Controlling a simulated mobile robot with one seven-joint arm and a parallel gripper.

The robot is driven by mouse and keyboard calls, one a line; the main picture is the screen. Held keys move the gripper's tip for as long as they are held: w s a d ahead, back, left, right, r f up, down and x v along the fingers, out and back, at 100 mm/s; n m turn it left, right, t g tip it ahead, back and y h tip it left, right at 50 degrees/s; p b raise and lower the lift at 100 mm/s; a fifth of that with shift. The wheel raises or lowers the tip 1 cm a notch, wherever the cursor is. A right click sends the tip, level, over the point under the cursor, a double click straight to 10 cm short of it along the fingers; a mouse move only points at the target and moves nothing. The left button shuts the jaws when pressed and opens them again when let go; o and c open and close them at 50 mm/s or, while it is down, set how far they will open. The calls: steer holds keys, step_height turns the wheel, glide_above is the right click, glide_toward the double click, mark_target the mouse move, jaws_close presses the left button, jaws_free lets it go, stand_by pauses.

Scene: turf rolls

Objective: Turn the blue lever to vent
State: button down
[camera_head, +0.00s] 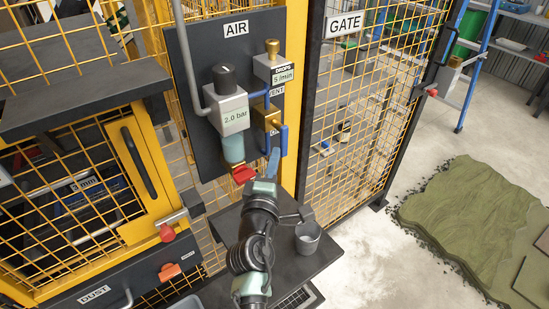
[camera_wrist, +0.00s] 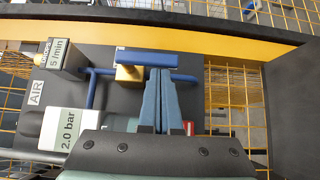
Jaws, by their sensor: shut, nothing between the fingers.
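The blue lever (camera_head: 284,141) is on a brass valve (camera_head: 267,117) on the dark AIR panel, below a partly hidden VENT label (camera_head: 276,91). It hangs down in the head view. In the wrist view the blue lever (camera_wrist: 150,58) runs sideways across the top of the brass valve body (camera_wrist: 128,76). My gripper (camera_head: 273,158) is shut and empty, with its blue fingers together. In the wrist view the tips of my gripper (camera_wrist: 160,72) are right by the lever's free half, on its near side. I cannot tell whether they touch it.
The regulator marked 2.0 bar (camera_head: 231,110) and the drops unit (camera_head: 272,68) stand out from the panel (camera_head: 183,70). A dark shelf (camera_head: 325,252) with a grey cup (camera_head: 307,238) is below. Yellow mesh and the gate (camera_head: 350,110) stand to the right.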

steer(key=shift+f, duration=0.1)
steer(key=shift+d+f+b, duration=0.1)
steer(key=shift+b, duration=0.8)
